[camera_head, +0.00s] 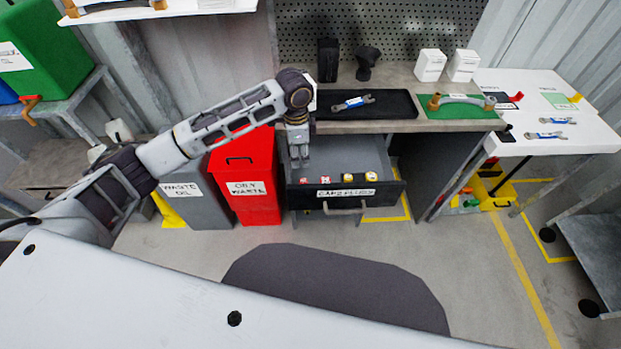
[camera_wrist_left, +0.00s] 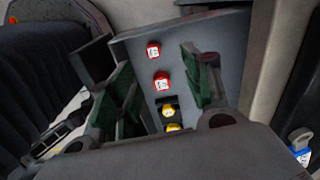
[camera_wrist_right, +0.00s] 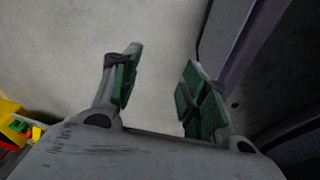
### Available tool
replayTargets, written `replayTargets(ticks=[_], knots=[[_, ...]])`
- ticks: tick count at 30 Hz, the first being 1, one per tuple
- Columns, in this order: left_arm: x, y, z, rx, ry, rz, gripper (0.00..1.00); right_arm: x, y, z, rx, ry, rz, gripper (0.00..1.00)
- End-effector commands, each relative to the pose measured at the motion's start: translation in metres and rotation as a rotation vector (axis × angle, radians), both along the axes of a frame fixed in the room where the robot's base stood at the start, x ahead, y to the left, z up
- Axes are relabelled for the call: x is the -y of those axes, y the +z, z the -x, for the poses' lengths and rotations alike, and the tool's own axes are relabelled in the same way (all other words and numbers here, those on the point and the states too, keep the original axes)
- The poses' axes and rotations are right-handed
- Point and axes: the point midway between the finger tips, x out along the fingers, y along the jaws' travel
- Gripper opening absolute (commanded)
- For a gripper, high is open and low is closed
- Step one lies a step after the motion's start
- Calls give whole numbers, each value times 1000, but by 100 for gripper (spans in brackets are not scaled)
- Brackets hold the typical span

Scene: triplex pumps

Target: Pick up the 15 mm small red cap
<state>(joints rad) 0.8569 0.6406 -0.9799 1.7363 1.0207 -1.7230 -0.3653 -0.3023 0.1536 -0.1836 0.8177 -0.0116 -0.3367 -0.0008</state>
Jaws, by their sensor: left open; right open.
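Two red caps with white labels lie in the open drawer (camera_head: 345,160); one red cap (camera_head: 304,181) is at the left end of a row, the other red cap (camera_head: 325,180) beside it. The left wrist view shows one red cap (camera_wrist_left: 153,49) farther off and another red cap (camera_wrist_left: 162,80) nearer. The label sizes are too small to read, so I cannot tell which is the 15 mm one. My left gripper (camera_head: 299,162) is open and empty, pointing down over the drawer's left part, apart from the caps. My right gripper (camera_wrist_right: 160,62) is open and empty over bare floor.
Two yellow caps (camera_head: 348,177) (camera_head: 372,177) continue the row to the right. The drawer's label plate (camera_head: 346,193) and handle face me. A red waste bin (camera_head: 245,180) stands left of the drawer. The worktop above holds a black tray (camera_head: 385,104) with a wrench.

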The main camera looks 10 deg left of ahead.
Motion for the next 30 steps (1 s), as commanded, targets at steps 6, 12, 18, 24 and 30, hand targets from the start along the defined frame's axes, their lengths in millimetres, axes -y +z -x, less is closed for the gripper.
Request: replayTargets(ticks=[6, 12, 18, 24, 30], knots=[[4, 13, 16, -29, -52, -15, 49, -13, -1, 3, 2, -23, -21, 44], [5, 13, 17, -30, -53, -15, 49, -13, -1, 3, 2, -23, -21, 44], [5, 11, 17, -31, -53, -15, 49, -13, -1, 3, 3, -23, -21, 44], [4, -5, 17, -31, -52, -15, 49, -15, -2, -1, 7, -22, -23, 44], [4, -31, 17, -33, -52, -15, 49, -18, -2, -7, 11, -23, -26, 44]])
